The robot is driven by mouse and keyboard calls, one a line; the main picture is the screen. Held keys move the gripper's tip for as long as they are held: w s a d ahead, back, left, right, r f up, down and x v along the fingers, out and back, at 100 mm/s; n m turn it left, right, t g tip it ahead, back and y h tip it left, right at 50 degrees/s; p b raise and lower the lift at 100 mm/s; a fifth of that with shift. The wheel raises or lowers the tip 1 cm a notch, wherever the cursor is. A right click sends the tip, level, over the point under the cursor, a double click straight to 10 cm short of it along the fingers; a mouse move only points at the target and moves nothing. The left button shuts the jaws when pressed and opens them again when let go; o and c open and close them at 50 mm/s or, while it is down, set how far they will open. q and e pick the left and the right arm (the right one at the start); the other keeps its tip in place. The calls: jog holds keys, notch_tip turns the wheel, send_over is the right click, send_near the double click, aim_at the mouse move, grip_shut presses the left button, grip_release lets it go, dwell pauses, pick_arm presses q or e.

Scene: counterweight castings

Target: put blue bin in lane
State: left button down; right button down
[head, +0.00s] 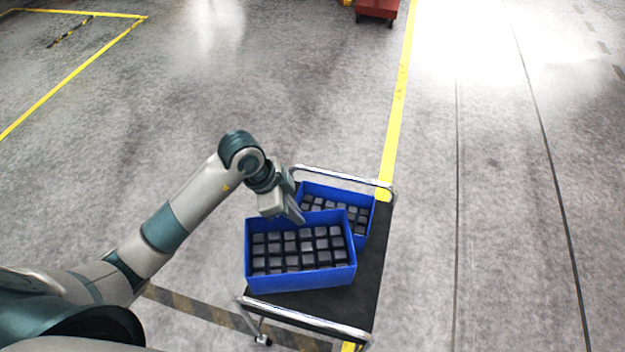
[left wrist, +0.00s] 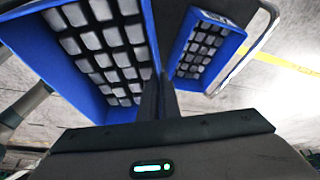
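Two blue bins filled with grey block-like castings are at the cart. The nearer blue bin (head: 302,280) looks larger, overlaps the farther one and juts past the cart's left edge; it seems raised, though its underside is hidden. The farther blue bin (head: 368,222) sits on the cart's dark deck. My left gripper (head: 294,216) is at the nearer bin's far rim. In the left wrist view its fingers (left wrist: 163,98) are close together on the wall of the nearer bin (left wrist: 72,75), with the farther bin (left wrist: 232,42) beyond. My right gripper is out of view.
The cart (head: 362,288) has chrome handles at both ends. A yellow floor line (head: 398,100) runs away beyond it, and a hatched yellow-black strip (head: 200,312) passes at the near left. A red cart (head: 377,8) stands far off. Floor left and right is clear.

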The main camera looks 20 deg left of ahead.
pick_arm(q)
jog(key=s+a+r+n, duration=0.1)
jog(key=s+a+r, duration=0.1)
jog(key=r, duration=0.1)
jog(key=s+a+r+n+t, duration=0.1)
jog(key=shift+a+r+n, duration=0.15)
jog(key=shift+a+n, duration=0.05)
jog(key=shift+n, duration=0.1)
